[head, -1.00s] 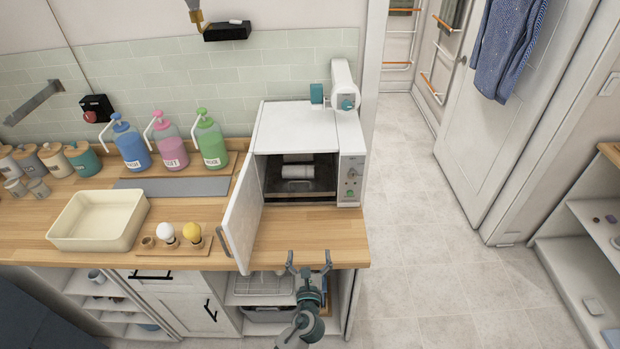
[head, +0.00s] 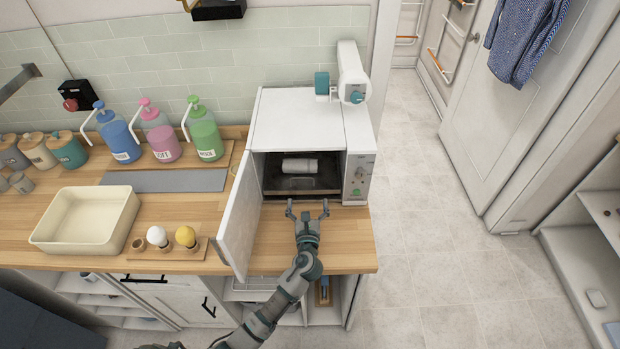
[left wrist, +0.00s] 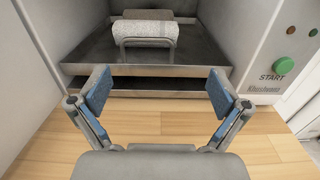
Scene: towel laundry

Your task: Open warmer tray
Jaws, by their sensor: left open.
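The white towel warmer (head: 296,122) stands on the counter with its door (head: 240,216) swung open to the left. Inside is a dark metal tray (head: 287,184), which also shows in the left wrist view (left wrist: 185,68). A rolled light towel (head: 299,166) lies in the tray, behind a grey bar-like handle (left wrist: 146,38) at the tray's front. My left gripper (head: 307,207) is open and empty, just in front of the warmer's opening. In the left wrist view its fingers (left wrist: 158,92) are spread below and in front of the tray handle, apart from it. My right gripper is not in view.
The warmer's control panel with a green start button (left wrist: 287,65) is right of the opening. A cream basin (head: 88,218), a small board with bulb-like items (head: 158,248) and pump bottles (head: 120,140) are to the left. The counter before the warmer is clear.

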